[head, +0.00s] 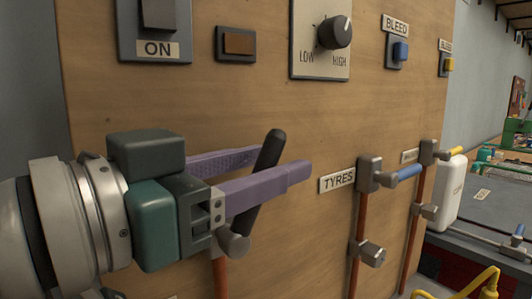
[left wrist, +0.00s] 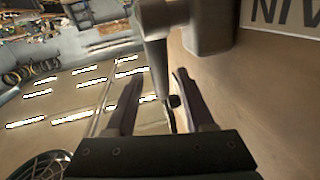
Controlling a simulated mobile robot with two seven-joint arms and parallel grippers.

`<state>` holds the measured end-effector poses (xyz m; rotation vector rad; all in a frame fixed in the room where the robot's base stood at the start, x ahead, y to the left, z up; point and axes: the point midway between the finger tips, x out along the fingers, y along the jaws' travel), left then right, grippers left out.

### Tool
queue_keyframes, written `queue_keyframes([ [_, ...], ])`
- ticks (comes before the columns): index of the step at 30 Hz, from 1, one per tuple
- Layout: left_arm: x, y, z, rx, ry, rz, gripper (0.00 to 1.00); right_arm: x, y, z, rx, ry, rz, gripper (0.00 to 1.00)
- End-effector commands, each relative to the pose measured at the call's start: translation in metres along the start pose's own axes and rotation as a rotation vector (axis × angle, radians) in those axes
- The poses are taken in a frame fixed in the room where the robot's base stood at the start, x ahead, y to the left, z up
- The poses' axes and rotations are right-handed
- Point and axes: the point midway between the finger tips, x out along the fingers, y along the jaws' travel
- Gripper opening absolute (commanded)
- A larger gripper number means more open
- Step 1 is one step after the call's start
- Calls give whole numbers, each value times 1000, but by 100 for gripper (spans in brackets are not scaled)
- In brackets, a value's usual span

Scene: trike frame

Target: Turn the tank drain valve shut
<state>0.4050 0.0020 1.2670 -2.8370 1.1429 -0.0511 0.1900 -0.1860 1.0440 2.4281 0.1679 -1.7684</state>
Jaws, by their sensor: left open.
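The drain valve has a black lever (head: 268,155) that leans up and to the right from a grey hub (head: 233,244) on a red-brown pipe. My left gripper (head: 283,165) is open, its two purple fingers on either side of the lever. The near finger hides the lever's middle; I cannot tell whether either finger touches it. In the left wrist view the lever's stem (left wrist: 158,65) runs down between the open fingers (left wrist: 155,95). The grey valve body (left wrist: 207,25) is beside a partly cut-off label (left wrist: 285,15). My right gripper is out of view.
Right of the gripper, the TYRES valve (head: 370,172) has a blue lever (head: 398,173) pointing right. A similar valve (head: 430,151) with a yellow lever stands further right. Switches and a LOW-HIGH knob (head: 334,32) sit above on the wooden panel (head: 270,95).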

Motion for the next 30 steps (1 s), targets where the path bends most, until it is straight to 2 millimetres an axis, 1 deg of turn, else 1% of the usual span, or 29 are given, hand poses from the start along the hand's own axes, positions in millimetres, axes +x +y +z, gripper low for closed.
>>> queue_keyframes([
  [3,7,0,0,0,0,0,53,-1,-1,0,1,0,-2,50],
  [11,8,0,0,0,0,1,53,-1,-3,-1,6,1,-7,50],
  [25,8,0,0,0,0,0,0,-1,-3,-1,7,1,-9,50],
  [30,8,0,0,0,0,0,0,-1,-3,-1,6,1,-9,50],
])
